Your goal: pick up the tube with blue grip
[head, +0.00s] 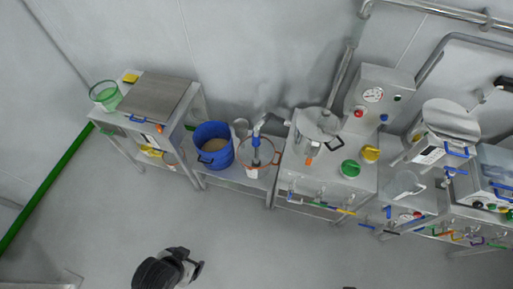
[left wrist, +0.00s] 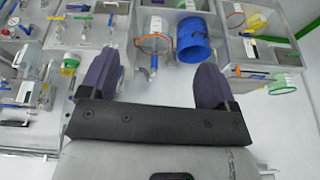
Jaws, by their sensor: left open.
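A slim upright tool with a blue grip (head: 256,141) stands in the orange-rimmed clear container on the low bench. It also shows in the left wrist view (left wrist: 153,63), between my fingers in the picture but well beyond them. Small blue parts also show among the fittings along the bench fronts; I cannot tell for sure which blue part is the tube's grip. My left gripper (head: 190,262) is at the bottom of the head view, out over the floor and apart from the benches. Its two dark purple fingers are wide apart and empty in the left wrist view (left wrist: 157,62).
A blue bucket (head: 213,146) of pale granules stands left of the container. The floor in front is clear.

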